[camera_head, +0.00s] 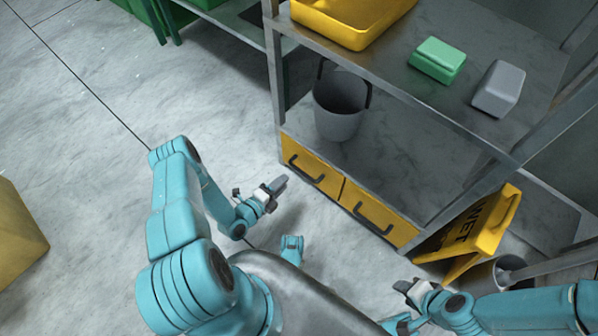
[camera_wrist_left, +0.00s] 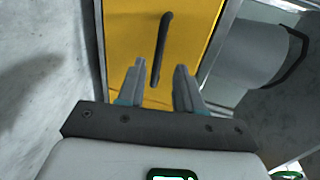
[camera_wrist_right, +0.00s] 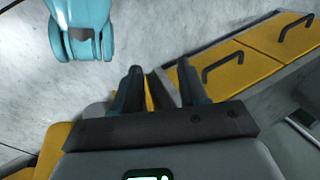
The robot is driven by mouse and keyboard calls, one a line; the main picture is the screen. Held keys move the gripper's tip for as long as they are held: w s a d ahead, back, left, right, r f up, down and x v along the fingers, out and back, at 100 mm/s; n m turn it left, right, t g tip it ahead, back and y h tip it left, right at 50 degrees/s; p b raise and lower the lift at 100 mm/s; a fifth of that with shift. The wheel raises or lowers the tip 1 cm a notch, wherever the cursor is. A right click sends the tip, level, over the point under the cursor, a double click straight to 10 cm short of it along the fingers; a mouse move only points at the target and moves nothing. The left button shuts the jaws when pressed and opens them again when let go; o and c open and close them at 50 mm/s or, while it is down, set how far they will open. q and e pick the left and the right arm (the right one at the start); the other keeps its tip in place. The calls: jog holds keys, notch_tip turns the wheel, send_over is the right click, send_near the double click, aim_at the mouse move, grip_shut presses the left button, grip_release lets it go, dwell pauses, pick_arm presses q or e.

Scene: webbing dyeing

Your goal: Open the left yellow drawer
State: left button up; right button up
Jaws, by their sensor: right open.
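The left yellow drawer (camera_head: 299,156) is shut in the bottom of the metal shelf, with a dark bar handle (camera_head: 306,171) on its front. My left gripper (camera_head: 283,182) is just in front of this drawer, apart from the handle in the head view. In the left wrist view its two fingers (camera_wrist_left: 158,85) are parted with nothing gripped. The handle (camera_wrist_left: 163,45) stands upright there against the yellow front (camera_wrist_left: 127,35), its lower end between the fingertips in the picture. My right gripper (camera_head: 405,288) is open and empty near the wet-floor sign; its fingers (camera_wrist_right: 160,72) show in the right wrist view.
The right yellow drawer (camera_head: 377,212) is shut beside the left one. A grey bucket (camera_head: 338,118) stands above the drawers. A yellow wet-floor sign (camera_head: 488,225) leans by the shelf's right post. A yellow tray (camera_head: 350,30) is on the upper shelf.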

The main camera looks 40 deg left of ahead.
pick_arm(q)
jog(key=b+x, duration=0.3)
jog(key=x, duration=0.6)
pick_arm(e)
jog(key=shift+t, duration=0.6)
jog(key=f, duration=0.1)
jog(key=w+f, duration=0.2)
jog(key=shift+w+d+f, duration=0.2)
jog(key=shift+d+f, duration=0.1)
jog(key=shift+f, duration=0.1)
pick_arm(q)
grip_shut()
